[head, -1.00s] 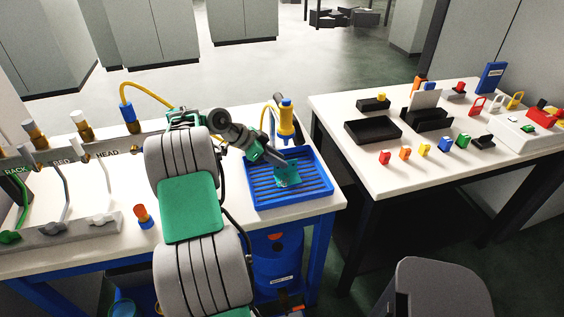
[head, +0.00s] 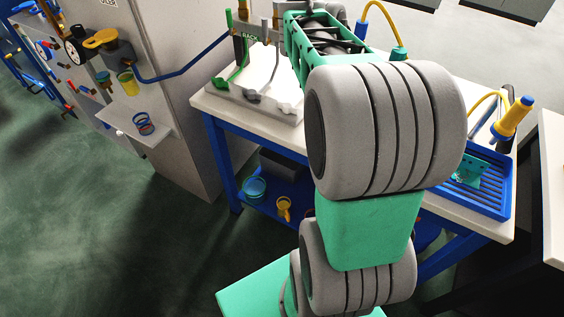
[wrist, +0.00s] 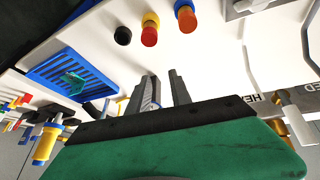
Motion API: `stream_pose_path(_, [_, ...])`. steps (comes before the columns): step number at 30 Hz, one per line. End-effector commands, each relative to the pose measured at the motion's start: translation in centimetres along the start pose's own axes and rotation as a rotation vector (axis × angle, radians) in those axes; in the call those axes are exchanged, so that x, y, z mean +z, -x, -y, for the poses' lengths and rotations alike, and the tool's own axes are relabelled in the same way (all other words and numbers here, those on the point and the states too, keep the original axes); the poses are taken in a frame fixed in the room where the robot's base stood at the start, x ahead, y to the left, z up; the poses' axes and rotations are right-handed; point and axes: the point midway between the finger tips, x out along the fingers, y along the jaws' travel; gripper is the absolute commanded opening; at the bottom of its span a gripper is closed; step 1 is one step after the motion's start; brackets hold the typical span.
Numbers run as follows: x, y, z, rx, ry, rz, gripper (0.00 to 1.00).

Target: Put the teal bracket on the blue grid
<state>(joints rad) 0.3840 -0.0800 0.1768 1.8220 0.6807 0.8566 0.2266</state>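The teal bracket (head: 468,174) lies on the blue grid (head: 480,203) at the right of the head view, partly hidden by my arm. The wrist view shows the teal bracket (wrist: 74,83) on the bars of the blue grid (wrist: 86,66), inside its rim. My gripper (wrist: 163,76) shows in the wrist view with its two fingers apart and nothing between them. It is above the bench, away from the bracket. In the head view my gripper itself cannot be made out.
A yellow bottle (head: 513,119) stands behind the grid. A pipe with hanging hoses and a grey block (head: 255,97) are at the bench's back left. A red and yellow knob (wrist: 149,30) stands on the bench. A cabinet with a small shelf (head: 140,124) is at left.

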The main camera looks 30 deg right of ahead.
Motion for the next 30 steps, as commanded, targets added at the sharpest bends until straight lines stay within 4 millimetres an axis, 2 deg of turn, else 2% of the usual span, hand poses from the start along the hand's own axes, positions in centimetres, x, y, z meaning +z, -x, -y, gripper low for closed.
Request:
stream_pose_path(1, [4.1, 2.3, 2.3, -0.096, 0.174, 0.011, 0.25])
stream_pose_path(2, [6.8, 3.4, 3.5, -0.154, 0.286, 0.02, 0.25])
stream_pose_path(3, [10.4, 4.8, 4.6, -0.229, 0.432, 0.03, 0.25])
stream_pose_path(5, [16.0, 6.6, 5.6, -0.331, 0.638, 0.044, 0.25])
stream_pose_path(6, [19.4, 7.5, 5.8, -0.39, 0.761, 0.051, 0.25])
stream_pose_path(9, [25.9, 8.9, 5.3, -0.502, 0.993, 0.062, 0.25])
stream_pose_path(11, [28.3, 9.3, 4.9, -0.541, 1.075, 0.066, 0.25])
stream_pose_path(12, [29.2, 9.5, 4.7, -0.557, 1.11, 0.068, 0.25])
stream_pose_path(15, [30.0, 9.6, 4.5, -0.569, 1.138, 0.071, 0.25])
stream_pose_path(30, [29.8, 9.5, 4.5, -0.565, 1.13, 0.072, 0.25])
